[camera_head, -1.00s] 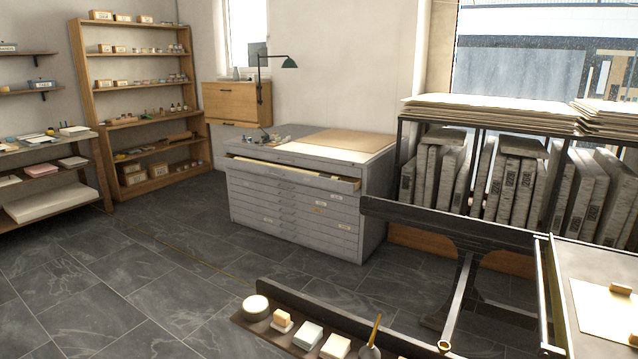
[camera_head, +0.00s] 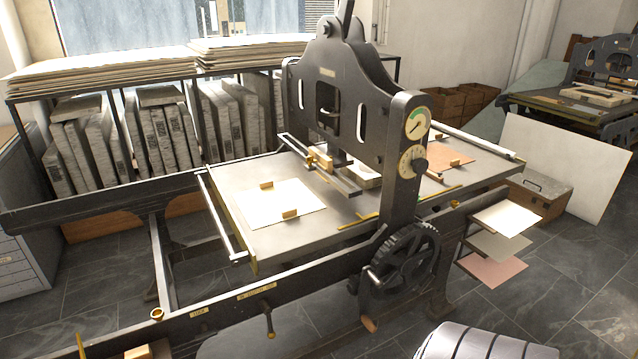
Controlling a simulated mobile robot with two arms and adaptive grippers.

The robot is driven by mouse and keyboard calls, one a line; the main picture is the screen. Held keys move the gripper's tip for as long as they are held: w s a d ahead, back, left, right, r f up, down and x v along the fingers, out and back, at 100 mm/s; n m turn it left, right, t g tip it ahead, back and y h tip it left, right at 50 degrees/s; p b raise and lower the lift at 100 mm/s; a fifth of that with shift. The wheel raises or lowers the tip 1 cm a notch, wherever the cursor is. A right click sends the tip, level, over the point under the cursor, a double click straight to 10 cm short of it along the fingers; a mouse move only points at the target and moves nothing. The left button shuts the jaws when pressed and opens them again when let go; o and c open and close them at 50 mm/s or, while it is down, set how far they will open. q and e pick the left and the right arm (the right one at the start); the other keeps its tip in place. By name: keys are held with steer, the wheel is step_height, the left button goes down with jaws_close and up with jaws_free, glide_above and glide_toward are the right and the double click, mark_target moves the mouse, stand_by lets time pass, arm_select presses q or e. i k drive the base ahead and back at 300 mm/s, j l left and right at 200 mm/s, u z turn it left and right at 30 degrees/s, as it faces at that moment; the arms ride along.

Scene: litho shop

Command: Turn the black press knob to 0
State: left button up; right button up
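The black press knob (camera_head: 420,165) sits on a round cream dial (camera_head: 409,160) on the right upright of the dark press (camera_head: 345,75). The dial's numbers and the knob's setting are too small to read. A green and cream gauge (camera_head: 416,123) is just above it. The spoked handwheel (camera_head: 405,260) is below, and nothing covers the knob. Neither of my grippers is in view.
The press bed (camera_head: 250,238) holds a white sheet with small wooden blocks. Coloured sample trays (camera_head: 505,218) stick out at the right. A ribbed grey cylindrical thing (camera_head: 475,343) is at the bottom edge. Stone slabs (camera_head: 165,135) stand in a rack behind.

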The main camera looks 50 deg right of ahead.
mark_target(420, 165)
steer(key=z, duration=1.55)
